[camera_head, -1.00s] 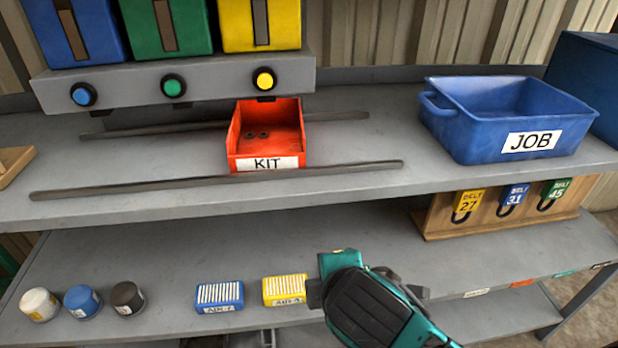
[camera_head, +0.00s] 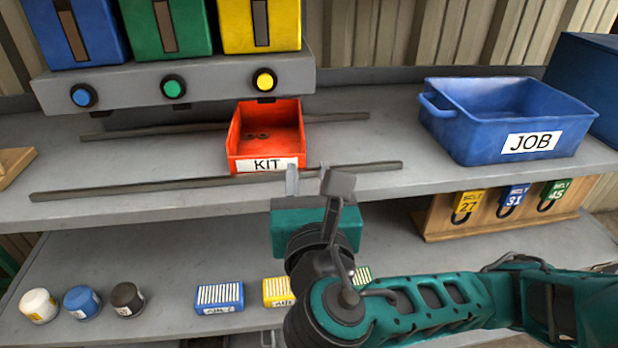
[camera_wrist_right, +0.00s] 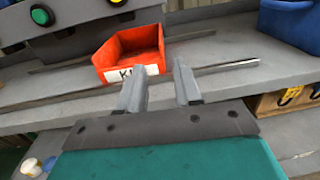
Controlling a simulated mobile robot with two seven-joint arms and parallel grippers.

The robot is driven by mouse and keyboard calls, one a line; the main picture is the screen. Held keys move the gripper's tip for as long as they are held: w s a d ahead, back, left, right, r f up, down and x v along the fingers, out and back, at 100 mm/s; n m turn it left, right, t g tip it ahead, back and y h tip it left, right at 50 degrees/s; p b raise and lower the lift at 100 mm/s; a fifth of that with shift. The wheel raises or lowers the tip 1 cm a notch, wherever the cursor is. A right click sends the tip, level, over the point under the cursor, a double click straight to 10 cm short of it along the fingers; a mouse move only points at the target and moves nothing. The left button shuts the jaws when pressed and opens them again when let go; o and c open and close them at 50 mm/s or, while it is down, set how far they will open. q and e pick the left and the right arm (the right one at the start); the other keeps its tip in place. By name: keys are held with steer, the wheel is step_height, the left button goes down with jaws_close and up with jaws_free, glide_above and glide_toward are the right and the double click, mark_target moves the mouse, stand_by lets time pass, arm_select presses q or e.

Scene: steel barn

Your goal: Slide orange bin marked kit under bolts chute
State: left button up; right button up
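The orange-red bin marked KIT (camera_head: 266,164) sits upright on the upper shelf between two dark rails, below the yellow chute (camera_head: 262,25) with the yellow button. Small dark rings lie in it. Green (camera_head: 166,30) and blue (camera_head: 74,32) chutes stand to its left; I see no name on any chute. My right gripper (camera_head: 308,172) is just in front of the bin's right front corner. The right wrist view shows its two fingers (camera_wrist_right: 160,70) apart with nothing between them, and the bin (camera_wrist_right: 128,52) beyond. My left gripper is not in view.
A blue JOB bin (camera_head: 532,141) stands to the right on the shelf. The front rail (camera_head: 120,188) runs along the shelf edge. The shelf between the rails left of the KIT bin is clear. Jars (camera_head: 82,302) and small boxes (camera_head: 219,297) stand on the lower shelf.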

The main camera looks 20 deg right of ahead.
mark_target(304, 141)
steer(key=x, duration=1.3)
steer(key=shift+c, duration=0.4)
jaws_close()
